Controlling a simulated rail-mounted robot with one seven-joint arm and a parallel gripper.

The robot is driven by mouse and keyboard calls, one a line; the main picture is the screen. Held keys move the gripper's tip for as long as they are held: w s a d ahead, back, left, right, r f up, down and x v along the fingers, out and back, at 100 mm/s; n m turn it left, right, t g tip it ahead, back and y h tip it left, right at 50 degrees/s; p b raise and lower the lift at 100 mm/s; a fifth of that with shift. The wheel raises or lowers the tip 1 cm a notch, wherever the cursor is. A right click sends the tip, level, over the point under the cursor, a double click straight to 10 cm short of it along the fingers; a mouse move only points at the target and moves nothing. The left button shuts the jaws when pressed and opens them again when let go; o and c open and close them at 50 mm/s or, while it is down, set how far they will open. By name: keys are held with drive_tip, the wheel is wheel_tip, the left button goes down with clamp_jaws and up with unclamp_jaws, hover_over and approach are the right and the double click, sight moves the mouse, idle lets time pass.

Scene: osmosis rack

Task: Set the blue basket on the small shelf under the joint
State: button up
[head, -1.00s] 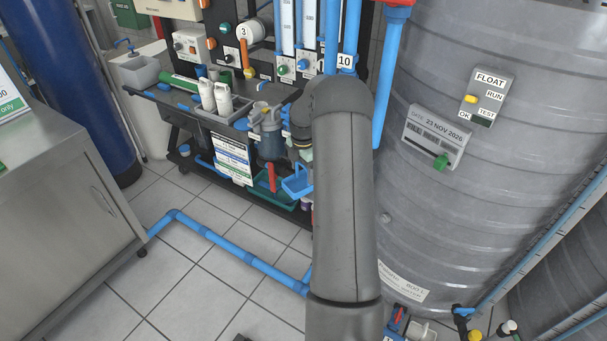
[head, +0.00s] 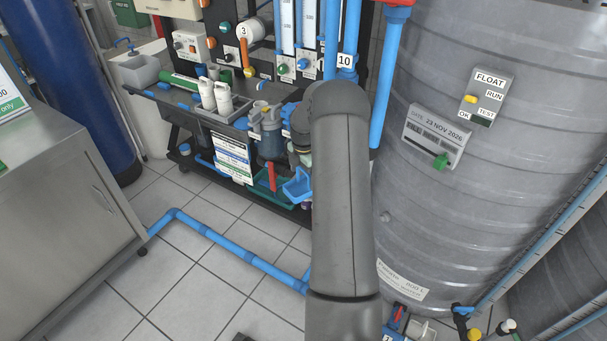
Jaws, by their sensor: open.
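The small blue basket (head: 297,187) shows just left of my arm, low at the rack's front. It looks tilted, and its right part is hidden by the arm. My gripper (head: 304,158) is mostly hidden behind my forearm. Only a dark wrist part and a pale bit below it show, just above the basket. The jaws are open; I cannot tell if they touch the basket. The small shelf and the joint cannot be made out behind the arm.
A green tray (head: 262,200) with a red-handled item lies low on the rack. A filter housing (head: 268,135) hangs above it. A large grey tank (head: 470,200) stands close on the right. Blue floor pipe (head: 225,245) crosses the tiles. A steel cabinet (head: 60,220) is at left.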

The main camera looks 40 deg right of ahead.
wheel_tip(320, 180, up, 11)
drive_tip(key=shift+f, duration=0.1)
drive_tip(key=s+a+r+m, duration=0.4)
drive_tip(key=a+r, duration=0.1)
drive_tip(key=a, duration=0.5)
drive_tip(key=s+a+r+m, duration=0.3)
drive_tip(key=s+a+r, duration=0.1)
drive_tip(key=a, duration=0.6)
drive_tip(key=s+a+f+m, duration=0.1)
drive_tip(key=s+a+m, duration=0.4)
drive_tip(key=s, duration=0.5)
drive_tip(key=s+a+m, duration=0.5)
drive_tip(key=s+a, duration=0.3)
drive_tip(key=s, duration=0.3)
drive_tip(key=shift+s+a+f+m, duration=0.2)
drive_tip(key=shift+a+f+m, duration=0.05)
drive_tip(key=shift+f+m, duration=0.15)
drive_tip(key=shift+d+r, duration=0.1)
